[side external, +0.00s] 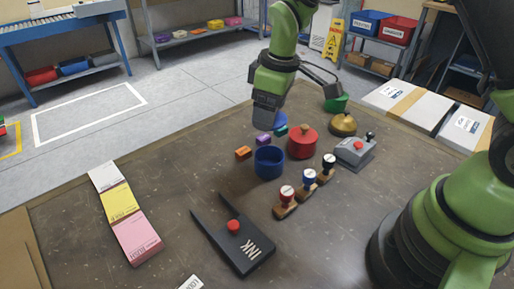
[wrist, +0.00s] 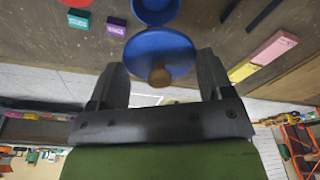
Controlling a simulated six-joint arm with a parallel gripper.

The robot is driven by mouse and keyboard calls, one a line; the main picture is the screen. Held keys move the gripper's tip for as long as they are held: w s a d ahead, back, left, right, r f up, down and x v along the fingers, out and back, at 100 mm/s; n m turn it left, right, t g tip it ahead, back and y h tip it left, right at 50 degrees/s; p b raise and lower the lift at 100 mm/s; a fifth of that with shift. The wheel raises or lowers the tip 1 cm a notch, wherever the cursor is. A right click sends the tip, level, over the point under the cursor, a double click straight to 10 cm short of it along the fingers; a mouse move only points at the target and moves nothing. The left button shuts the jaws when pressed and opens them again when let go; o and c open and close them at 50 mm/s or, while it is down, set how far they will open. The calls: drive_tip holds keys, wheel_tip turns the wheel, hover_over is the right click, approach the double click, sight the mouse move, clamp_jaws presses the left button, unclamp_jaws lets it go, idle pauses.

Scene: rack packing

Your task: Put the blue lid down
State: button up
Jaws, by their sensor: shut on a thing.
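The blue lid (wrist: 160,50) has a round wooden knob and sits between the two fingers of my gripper (wrist: 162,62) in the wrist view. The fingers are shut on its opposite edges. In the side view the lid (side external: 280,118) shows partly behind my gripper (side external: 267,117), which hides the rest. The open blue pot (side external: 269,163) stands on the table, nearer the camera than the lid. The pot's edge also shows at the top of the wrist view (wrist: 155,10), apart from the lid.
A red lidded pot (side external: 302,145), an orange block (side external: 243,152), a purple block (side external: 263,140) and a teal block (side external: 281,131) are close by. Several stamps (side external: 308,184) stand right of the blue pot.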

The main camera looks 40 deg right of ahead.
sight(234, 188)
drive_tip(key=shift+w+a+n, duration=0.1)
drive_tip(key=shift+a+n, duration=0.3)
drive_tip(key=shift+n, duration=0.3)
drive_tip(key=a+f+n+g, duration=0.2)
drive_tip(key=a+f+n, duration=0.2)
drive_tip(key=a+n, duration=0.75)
drive_tip(key=d+f+n, duration=0.1)
drive_tip(key=f, duration=0.2)
drive_tip(key=d+f+n, duration=0.1)
drive_tip(key=f, duration=0.2)
drive_tip(key=d+f+n, duration=0.1)
drive_tip(key=f, duration=0.2)
drive_tip(key=shift+w+d+f+n+y, duration=0.25)
drive_tip(key=shift+w+n+y, duration=0.1)
drive_tip(key=shift+y, duration=0.05)
drive_tip(key=shift+f, duration=0.15)
drive_tip(key=o, duration=0.9)
